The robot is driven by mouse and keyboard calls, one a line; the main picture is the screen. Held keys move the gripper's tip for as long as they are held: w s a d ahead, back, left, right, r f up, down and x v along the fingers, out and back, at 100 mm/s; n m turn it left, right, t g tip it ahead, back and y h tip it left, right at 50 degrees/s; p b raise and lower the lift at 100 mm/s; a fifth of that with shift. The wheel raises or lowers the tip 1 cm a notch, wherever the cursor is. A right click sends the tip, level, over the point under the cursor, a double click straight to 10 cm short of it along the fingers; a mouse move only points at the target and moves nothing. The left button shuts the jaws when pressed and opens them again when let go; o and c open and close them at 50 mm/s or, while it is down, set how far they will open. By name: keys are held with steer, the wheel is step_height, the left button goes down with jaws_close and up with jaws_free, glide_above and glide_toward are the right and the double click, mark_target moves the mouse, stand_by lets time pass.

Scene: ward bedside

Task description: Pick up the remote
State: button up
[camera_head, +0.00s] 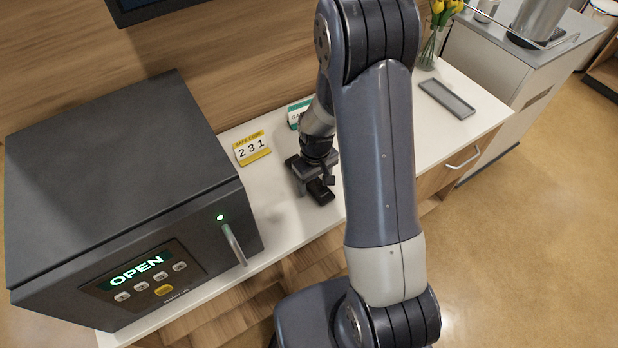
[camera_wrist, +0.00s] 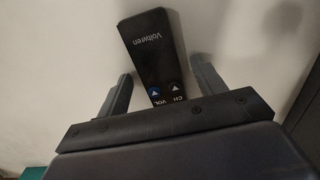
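The black remote (camera_wrist: 152,50) lies on the white counter (camera_head: 283,222). In the wrist view it sits between the two fingers of my gripper (camera_wrist: 162,85), with a visible gap on each side. In the head view my gripper (camera_head: 318,178) is low over the counter, and the remote's end (camera_head: 321,193) shows just beside the fingers. My gripper is open around the remote and does not appear to touch its sides.
A dark safe (camera_head: 120,190) reading OPEN stands to the left, its handle (camera_head: 232,245) jutting out. A yellow and white code card (camera_head: 252,149) and a green-white card (camera_head: 296,113) stand nearby. A grey tray (camera_head: 447,98) and yellow tulips (camera_head: 438,12) are to the right.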

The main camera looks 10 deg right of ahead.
steer(key=c, duration=1)
steer(key=shift+r, duration=0.1)
